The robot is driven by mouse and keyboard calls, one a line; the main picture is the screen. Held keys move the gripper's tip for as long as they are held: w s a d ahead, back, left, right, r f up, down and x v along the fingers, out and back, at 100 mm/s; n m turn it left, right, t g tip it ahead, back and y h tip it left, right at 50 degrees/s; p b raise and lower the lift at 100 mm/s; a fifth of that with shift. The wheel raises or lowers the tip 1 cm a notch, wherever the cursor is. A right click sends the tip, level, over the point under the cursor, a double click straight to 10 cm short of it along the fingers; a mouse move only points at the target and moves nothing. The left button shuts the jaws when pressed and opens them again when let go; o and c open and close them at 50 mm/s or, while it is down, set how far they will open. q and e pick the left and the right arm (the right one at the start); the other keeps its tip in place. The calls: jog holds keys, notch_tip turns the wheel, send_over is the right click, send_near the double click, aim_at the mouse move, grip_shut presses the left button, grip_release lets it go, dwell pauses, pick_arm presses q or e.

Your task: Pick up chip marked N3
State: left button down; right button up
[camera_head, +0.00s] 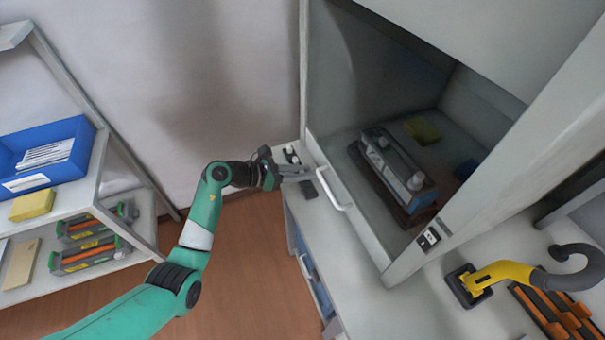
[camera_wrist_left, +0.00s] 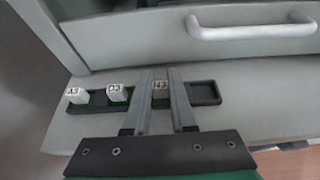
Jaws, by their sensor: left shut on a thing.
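A small pale chip (camera_wrist_left: 160,86), its label hard to read but seeming to say N3, stands between the two fingers of my left gripper (camera_wrist_left: 161,76) in the left wrist view. The fingers are shut on it, just over a dark slotted holder (camera_wrist_left: 205,93). I cannot tell if it is clear of its slot. Two other pale chips, one marked A3 (camera_wrist_left: 76,95) and one D3 (camera_wrist_left: 118,93), stand to its left in the holder. In the head view my left gripper (camera_head: 308,174) reaches over the bench end. My right gripper is not in view.
The cabinet's front handle (camera_head: 334,190) rises close beyond my left gripper. The cabinet holds a cartridge (camera_head: 395,165). A shelf on the left carries a blue bin (camera_head: 75,130) and more cartridges. A yellow-handled tool (camera_head: 500,271) is at right. The holder's right slot is empty.

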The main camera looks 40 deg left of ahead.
pick_arm(q)
jog(key=shift+r, duration=0.1)
jog(key=shift+r, duration=0.3)
jog(key=r+p, duration=0.3)
jog(key=r, duration=0.1)
jog(key=shift+s+d, duration=0.15)
jog(key=shift+s, duration=0.15)
jog(key=s+d+r+p, duration=0.6)
jog(key=s+r+p, duration=0.1)
jog(key=s, duration=0.4)
jog(key=shift+s+d+r, duration=0.2)
jog(key=shift+s+r, duration=0.15)
jog(key=shift+r, duration=0.25)
